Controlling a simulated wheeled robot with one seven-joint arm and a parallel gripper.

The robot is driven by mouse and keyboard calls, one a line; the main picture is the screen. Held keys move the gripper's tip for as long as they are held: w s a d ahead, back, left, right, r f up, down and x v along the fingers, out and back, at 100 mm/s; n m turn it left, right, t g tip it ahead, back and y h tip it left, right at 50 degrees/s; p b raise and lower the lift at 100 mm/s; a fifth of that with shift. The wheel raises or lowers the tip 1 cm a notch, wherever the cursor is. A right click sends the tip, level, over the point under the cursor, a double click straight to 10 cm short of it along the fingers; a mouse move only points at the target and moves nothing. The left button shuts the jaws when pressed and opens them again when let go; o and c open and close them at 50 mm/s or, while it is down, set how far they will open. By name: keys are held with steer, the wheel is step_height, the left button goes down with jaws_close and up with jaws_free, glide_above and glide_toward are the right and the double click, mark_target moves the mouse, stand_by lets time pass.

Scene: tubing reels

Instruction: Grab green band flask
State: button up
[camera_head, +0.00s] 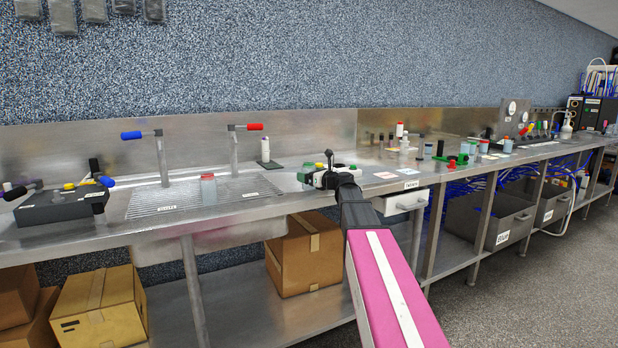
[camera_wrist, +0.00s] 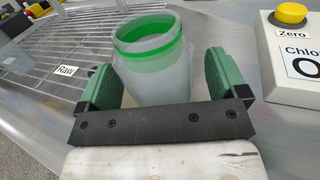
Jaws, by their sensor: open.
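The green band flask (camera_wrist: 152,75) is a clear, frosted-looking vessel with a bright green band around its rim. In the wrist view it stands upright on the steel bench, between the two green finger pads of my gripper (camera_wrist: 160,68). My gripper is open, with a pad on either side of the flask and visible gaps to both. The flask's lower part is hidden behind the gripper's black bar. In the head view my gripper (camera_head: 328,175) is over the bench, and the flask is too small and covered to tell apart there.
A white box with a yellow button (camera_wrist: 291,14) marked Zero stands close at right. A wire drain grid (camera_wrist: 75,50) labelled Raw lies at left.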

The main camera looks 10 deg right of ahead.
steer(key=c, duration=1.1)
steer(key=shift+o, duration=0.2)
steer(key=shift+r, duration=0.1)
